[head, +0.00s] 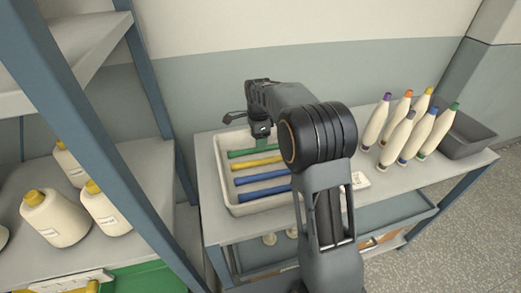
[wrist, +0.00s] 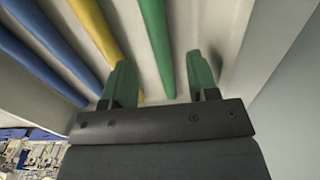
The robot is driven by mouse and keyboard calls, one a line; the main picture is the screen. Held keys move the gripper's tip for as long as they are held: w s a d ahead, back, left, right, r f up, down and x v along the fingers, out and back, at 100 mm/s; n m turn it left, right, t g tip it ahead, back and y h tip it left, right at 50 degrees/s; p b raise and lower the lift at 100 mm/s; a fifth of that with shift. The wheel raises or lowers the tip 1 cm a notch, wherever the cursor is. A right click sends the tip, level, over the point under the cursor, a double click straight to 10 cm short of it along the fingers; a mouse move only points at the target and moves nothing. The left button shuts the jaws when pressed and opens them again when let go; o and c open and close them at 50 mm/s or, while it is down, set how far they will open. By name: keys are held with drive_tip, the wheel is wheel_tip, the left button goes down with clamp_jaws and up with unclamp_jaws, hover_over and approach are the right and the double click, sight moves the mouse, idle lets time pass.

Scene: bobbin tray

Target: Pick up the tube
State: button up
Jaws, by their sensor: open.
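A green tube (head: 240,153) lies at the back of a white tray (head: 224,190), beside a yellow tube (head: 257,162) and two blue tubes (head: 262,177). My gripper (head: 262,132) is over the back of the tray, at the green tube. In the wrist view my gripper (wrist: 159,72) is open, with its two green fingers apart. The green tube (wrist: 156,45) runs between the fingers in that picture, with space on both sides. The yellow tube (wrist: 94,32) passes close by the left finger. I cannot tell how far the fingertips are above the tray floor.
Several cream bobbins (head: 408,134) with coloured tips stand on the right of the table, beside a dark grey bin (head: 466,136). The tray wall (wrist: 245,55) is close to the right finger.

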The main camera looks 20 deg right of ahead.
drive_tip(key=shift+d+f, duration=0.1)
drive_tip(key=shift+f, duration=2.15)
drive_tip(key=shift+c, duration=0.3)
clamp_jaws()
drive_tip(key=shift+r, duration=0.2)
